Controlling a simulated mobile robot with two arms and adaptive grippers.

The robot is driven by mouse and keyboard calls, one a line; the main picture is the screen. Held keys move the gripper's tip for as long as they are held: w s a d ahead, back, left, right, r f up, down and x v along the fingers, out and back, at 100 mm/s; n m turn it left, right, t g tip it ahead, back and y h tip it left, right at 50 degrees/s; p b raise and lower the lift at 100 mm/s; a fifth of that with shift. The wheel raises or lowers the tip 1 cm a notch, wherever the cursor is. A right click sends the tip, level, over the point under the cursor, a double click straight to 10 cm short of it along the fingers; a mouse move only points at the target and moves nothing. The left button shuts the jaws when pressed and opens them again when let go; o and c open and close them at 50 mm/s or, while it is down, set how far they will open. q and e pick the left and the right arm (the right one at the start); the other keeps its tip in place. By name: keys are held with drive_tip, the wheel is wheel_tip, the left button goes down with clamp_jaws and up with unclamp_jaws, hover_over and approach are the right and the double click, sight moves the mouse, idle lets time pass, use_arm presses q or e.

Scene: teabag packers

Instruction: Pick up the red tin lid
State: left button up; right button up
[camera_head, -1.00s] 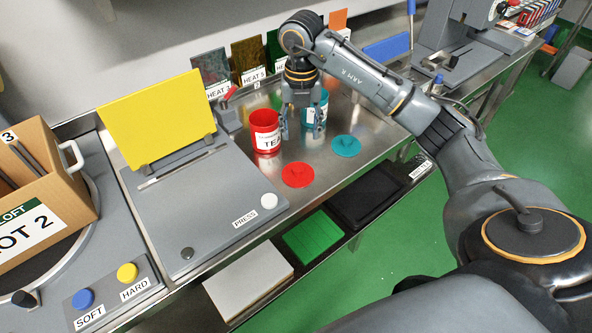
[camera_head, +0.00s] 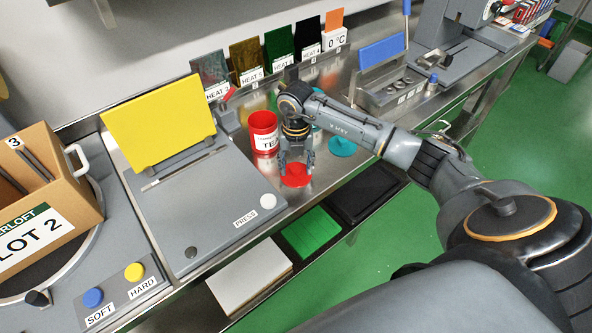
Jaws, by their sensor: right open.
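The red tin lid (camera_head: 296,178) lies flat on the steel counter, in front of the red tin (camera_head: 264,128). The red tin stands upright and open, with a white label. My right gripper (camera_head: 296,170) is open, pointing down right over the red lid, with its fingers at the lid's far part. Whether the fingers touch the lid I cannot tell. A teal lid (camera_head: 342,147) lies to the right. The teal tin is mostly hidden behind my right arm. My left gripper is not in view.
A grey press with a yellow panel (camera_head: 158,122) and a white button (camera_head: 268,199) stands close left of the lid. The counter's front edge is near the lid. Coloured heat sample plates (camera_head: 280,52) line the back.

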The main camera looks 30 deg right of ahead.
drive_tip(key=c, duration=1)
drive_tip(key=shift+c, duration=0.2)
drive_tip(key=shift+r, duration=0.1)
